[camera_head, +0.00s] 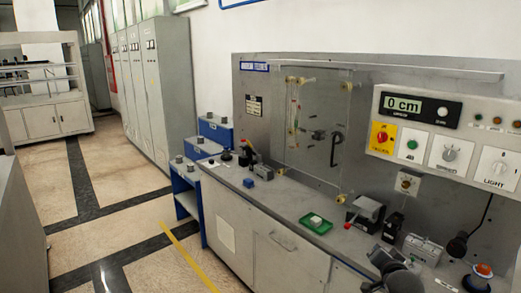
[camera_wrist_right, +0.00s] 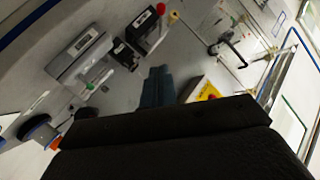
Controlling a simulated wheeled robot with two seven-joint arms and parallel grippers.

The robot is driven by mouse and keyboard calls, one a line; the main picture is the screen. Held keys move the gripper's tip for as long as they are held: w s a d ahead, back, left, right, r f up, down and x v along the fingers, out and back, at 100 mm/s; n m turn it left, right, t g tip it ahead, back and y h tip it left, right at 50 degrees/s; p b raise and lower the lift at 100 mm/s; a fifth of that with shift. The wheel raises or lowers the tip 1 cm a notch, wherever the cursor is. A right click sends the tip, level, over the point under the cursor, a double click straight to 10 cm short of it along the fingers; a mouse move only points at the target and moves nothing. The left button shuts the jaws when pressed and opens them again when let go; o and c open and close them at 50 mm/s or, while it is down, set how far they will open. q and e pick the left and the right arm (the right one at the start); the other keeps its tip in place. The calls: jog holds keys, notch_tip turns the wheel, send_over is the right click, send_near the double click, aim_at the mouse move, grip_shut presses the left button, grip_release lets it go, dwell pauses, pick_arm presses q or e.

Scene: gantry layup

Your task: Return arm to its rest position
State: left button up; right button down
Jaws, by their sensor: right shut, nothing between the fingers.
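My right arm (camera_head: 395,270) shows as dark grey rounded parts at the bottom right of the head view, in front of the bench. In the right wrist view my right gripper (camera_wrist_right: 157,82) has its two dark fingers together, with nothing seen between them. The bench items lie beyond the fingertips, apart from them. The wrist housing fills the lower part of that view. My left arm and left gripper are not in view.
The grey bench (camera_head: 262,207) carries a green tray (camera_head: 316,223), a small vise-like device (camera_head: 365,213) and a grey box (camera_head: 422,250). A clear panel (camera_head: 318,120) stands behind. A control panel (camera_head: 445,130) reads 0 cm. The floor at left is open.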

jog(key=s+a+f+n+g, duration=0.3)
jog(key=s+a+f, duration=0.2)
jog(key=s+f, duration=0.55)
jog(key=s+a+f+n+g+y, duration=0.1)
jog(key=s+a+f+n+g, duration=0.25)
jog(key=s, duration=0.65)
jog(key=s+a+f+n+g, duration=0.25)
jog(key=s+f, duration=0.25)
jog(key=s, duration=0.4)
jog(key=s+a+f+n+g+y, duration=0.15)
jog(key=s+a+f, duration=0.25)
jog(key=s, duration=0.6)
notch_tip(320, 180, down, 22)
jog(key=w+a+g, duration=0.2)
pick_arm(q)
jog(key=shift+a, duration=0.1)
pick_arm(e)
jog(key=s+f, duration=0.3)
jog(key=f, duration=0.7)
jog(key=s+f, duration=0.3)
jog(key=f, duration=0.7)
jog(key=shift+s+a+g, duration=0.3)
jog(key=shift+a+g, duration=0.05)
jog(key=shift+g, duration=0.1)
jog(key=shift+n, duration=0.25)
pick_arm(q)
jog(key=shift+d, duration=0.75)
pick_arm(e)
jog(key=shift+s, duration=0.1)
